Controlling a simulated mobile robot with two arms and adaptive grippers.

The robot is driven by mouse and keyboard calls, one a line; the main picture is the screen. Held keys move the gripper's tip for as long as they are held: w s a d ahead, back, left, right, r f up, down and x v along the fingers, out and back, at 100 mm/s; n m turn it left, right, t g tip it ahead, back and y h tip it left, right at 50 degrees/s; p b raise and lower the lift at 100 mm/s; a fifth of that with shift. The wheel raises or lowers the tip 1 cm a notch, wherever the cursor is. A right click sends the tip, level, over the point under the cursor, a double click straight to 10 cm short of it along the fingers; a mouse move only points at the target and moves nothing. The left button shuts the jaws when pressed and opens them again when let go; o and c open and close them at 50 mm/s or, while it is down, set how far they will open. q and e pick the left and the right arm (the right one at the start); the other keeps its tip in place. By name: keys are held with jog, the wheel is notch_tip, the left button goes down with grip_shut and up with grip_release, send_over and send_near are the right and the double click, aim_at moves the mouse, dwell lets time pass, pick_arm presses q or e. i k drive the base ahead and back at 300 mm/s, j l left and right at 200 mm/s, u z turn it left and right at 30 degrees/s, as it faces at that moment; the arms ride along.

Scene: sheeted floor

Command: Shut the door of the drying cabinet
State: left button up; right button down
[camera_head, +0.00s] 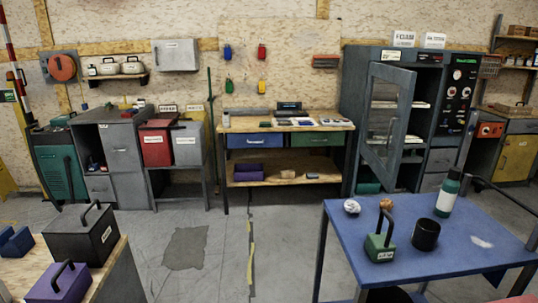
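The drying cabinet (350,75) is a tall dark grey unit against the back wall, right of centre. Its glass-panelled door (386,118) stands open, swung out toward the room, with the dark frame seen at an angle. Shelves with pale items (414,104) show in the opening beside the door. Neither of my grippers is in view, so how they stand is not shown.
A blue table (440,256) at front right carries a green weight, black cup, bottle and crumpled balls. A wooden-topped bench (18,279) with black and purple weights is at front left. A workbench (290,127) stands left of the cabinet. The middle floor is clear.

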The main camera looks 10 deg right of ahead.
aim_at(388, 174)
jog(key=i+j+z, duration=0.15)
jog(key=i+z, duration=0.25)
jog(key=i, duration=0.3)
jog(key=i+j+z, duration=0.4)
jog(key=i, duration=0.3)
jog(key=i+j+z, duration=0.4)
jog(key=i+j, duration=0.2)
jog(key=i+j+z, duration=0.4)
jog(key=i+j, duration=0.15)
jog(key=j, duration=0.25)
